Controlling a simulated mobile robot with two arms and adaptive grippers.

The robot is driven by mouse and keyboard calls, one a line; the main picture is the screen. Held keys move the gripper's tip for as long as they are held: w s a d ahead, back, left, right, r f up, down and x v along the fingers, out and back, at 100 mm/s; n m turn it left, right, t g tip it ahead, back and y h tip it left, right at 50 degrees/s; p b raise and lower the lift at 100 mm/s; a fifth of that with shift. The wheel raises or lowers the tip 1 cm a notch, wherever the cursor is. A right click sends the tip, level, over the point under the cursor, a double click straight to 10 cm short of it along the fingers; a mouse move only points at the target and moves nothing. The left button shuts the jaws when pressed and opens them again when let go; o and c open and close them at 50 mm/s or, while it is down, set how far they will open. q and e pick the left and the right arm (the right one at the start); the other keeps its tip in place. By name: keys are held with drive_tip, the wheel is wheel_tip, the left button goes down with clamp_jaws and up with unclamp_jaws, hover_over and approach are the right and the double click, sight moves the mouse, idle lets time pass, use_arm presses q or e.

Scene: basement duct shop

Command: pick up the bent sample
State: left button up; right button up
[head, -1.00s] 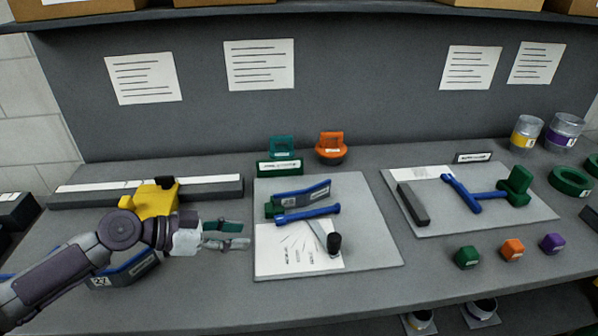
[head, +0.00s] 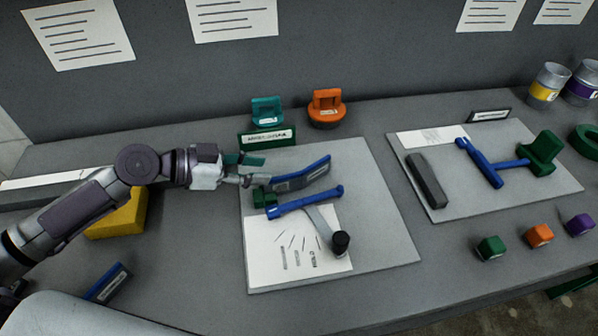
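A blue bent piece with a pale label (head: 300,177), which looks like the bent sample, lies on the middle grey board (head: 385,225). A second blue labelled piece (head: 108,284) lies at the lower left, partly hidden by my own body. My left gripper (head: 258,170) points right at the left end of the bent piece on the board. My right gripper is not in view.
Just below the bent piece are a green block (head: 264,198), a blue bar (head: 305,202) and a black-knobbed tool (head: 340,241). Teal (head: 266,112) and orange (head: 326,110) handled items stand behind. The right board (head: 450,200) holds other tools. The front middle of the bench is clear.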

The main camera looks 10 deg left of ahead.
sight(293, 174)
use_arm(q)
drive_tip(key=shift+x, duration=1.2)
drive_tip(key=shift+w+d+f+p, duration=0.1)
drive_tip(key=shift+w+d+p, duration=0.1)
drive_tip(key=shift+p, duration=0.1)
drive_tip(key=shift+d, duration=0.25)
drive_tip(key=p+x, duration=0.2)
drive_tip(key=x, duration=0.1)
drive_tip(key=shift+s+d+f, duration=0.1)
drive_tip(key=shift+d+f, duration=0.1)
drive_tip(key=shift+d, duration=0.15)
drive_tip(key=shift+d+f, duration=0.35)
drive_tip(key=shift+d, duration=0.05)
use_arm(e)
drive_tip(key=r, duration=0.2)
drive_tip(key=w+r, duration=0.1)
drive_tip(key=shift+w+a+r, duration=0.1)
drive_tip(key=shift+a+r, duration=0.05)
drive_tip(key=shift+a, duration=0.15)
use_arm(q)
drive_tip(key=shift+c, duration=1.1)
clamp_jaws()
